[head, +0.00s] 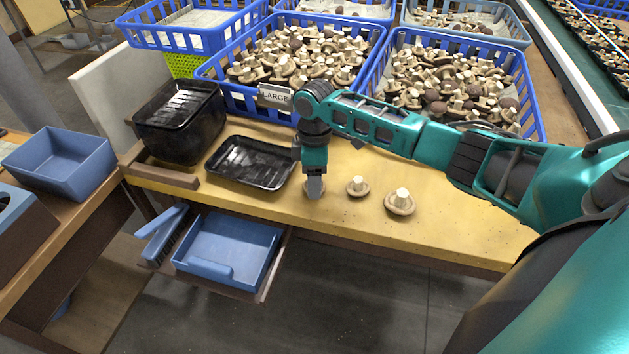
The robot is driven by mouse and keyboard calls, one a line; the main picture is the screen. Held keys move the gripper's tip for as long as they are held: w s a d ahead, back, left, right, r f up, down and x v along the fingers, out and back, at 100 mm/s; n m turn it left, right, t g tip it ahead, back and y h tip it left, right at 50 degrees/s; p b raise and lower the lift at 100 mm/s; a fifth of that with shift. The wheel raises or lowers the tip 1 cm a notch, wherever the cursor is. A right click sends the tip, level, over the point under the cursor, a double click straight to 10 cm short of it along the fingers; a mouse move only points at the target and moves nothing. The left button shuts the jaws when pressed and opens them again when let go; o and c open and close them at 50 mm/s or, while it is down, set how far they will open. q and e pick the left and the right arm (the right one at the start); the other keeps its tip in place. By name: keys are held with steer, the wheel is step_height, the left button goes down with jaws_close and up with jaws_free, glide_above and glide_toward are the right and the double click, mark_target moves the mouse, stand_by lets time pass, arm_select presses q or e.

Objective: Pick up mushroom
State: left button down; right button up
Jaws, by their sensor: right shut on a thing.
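My right gripper (314,188) points straight down at the yellow table, right of the black tray. It is shut on a mushroom (308,192), which is mostly hidden behind the fingers. I cannot tell whether this mushroom still touches the table. Two more mushrooms stand on the table with stems up: a small one (357,187) just right of the gripper and a larger one (400,202) farther right. The black tray (251,184) lies flat and looks empty. My left gripper is not in view.
Blue crates (207,72) full of mushrooms stand behind, one with a LARGE label (274,97). A stack of black trays (180,122) stands at the left. A blue bin (228,250) sits below the table's front edge. The table (470,235) is clear at front right.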

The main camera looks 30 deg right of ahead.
step_height(320, 180, up, 20)
steer(key=p, duration=0.3)
stand_by(1.0)
